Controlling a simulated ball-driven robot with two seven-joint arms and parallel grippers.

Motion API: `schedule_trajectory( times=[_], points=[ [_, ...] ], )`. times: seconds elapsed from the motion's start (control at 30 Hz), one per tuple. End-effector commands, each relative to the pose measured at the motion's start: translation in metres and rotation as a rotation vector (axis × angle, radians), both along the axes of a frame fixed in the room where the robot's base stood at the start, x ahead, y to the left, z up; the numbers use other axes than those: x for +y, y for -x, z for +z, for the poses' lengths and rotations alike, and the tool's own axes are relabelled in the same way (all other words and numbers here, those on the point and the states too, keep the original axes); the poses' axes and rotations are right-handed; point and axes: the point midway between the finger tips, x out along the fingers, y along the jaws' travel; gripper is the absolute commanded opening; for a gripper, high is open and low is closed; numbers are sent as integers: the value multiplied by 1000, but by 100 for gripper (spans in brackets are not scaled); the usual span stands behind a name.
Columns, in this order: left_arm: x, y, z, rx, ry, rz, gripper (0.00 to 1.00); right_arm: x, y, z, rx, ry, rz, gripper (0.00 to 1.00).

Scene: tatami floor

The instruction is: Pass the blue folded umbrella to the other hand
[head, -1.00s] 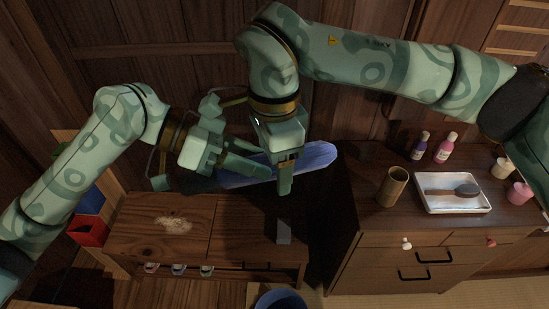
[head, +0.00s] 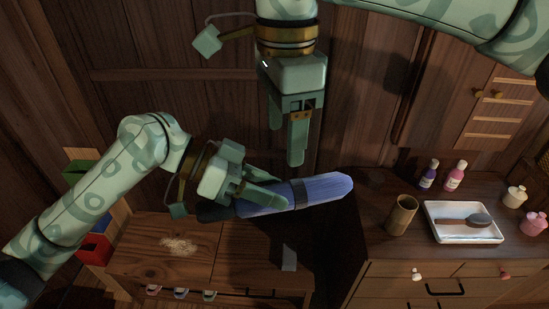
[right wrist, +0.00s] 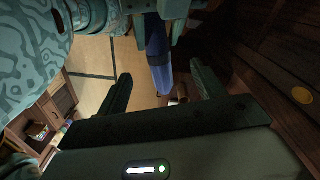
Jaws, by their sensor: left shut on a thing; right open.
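The blue folded umbrella (head: 325,188) lies nearly level in the air in the head view, its dark handle end at the left and its blue end pointing right. My left gripper (head: 272,198) is shut on the umbrella near its middle. My right gripper (head: 297,150) is open and empty above the umbrella, apart from it. In the right wrist view the umbrella (right wrist: 159,62) shows between the two open fingers, beyond their tips. The part inside my left gripper is hidden.
A low wooden bench (head: 140,245) is below. A dark cabinet (head: 380,245) at right carries a brown cup (head: 401,215), a white tray (head: 440,232) with a brush, and bottles (head: 455,177). Red (head: 93,249) and green (head: 82,170) boxes stand at left. A wooden wall is behind.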

Motion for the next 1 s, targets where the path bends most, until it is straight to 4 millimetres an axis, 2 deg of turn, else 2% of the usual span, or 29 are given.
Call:
schedule_trajectory(
  times=[0.2,0.4,0.47,0.53,0.7,0.87,1.0],
  points=[
    [-45,1,-23,2,1,-3,14,0,0,0,0,0,-1,68],
    [-71,0,-39,0,-1,-2,14,-4,-3,-1,4,-4,-12,68],
    [-73,0,-40,-1,-1,-1,14,-17,-8,-3,11,-10,-36,68],
    [-74,0,-41,-2,-1,0,14,-40,-12,-8,17,-13,-64,68],
    [-74,0,-40,-1,0,0,13,-86,-8,-24,15,-8,-87,68],
    [-74,0,-40,-1,0,0,13,-92,-1,-41,5,3,-61,68],
    [-74,0,-40,-1,0,0,13,-92,-1,-67,7,1,-63,68]
  ],
)
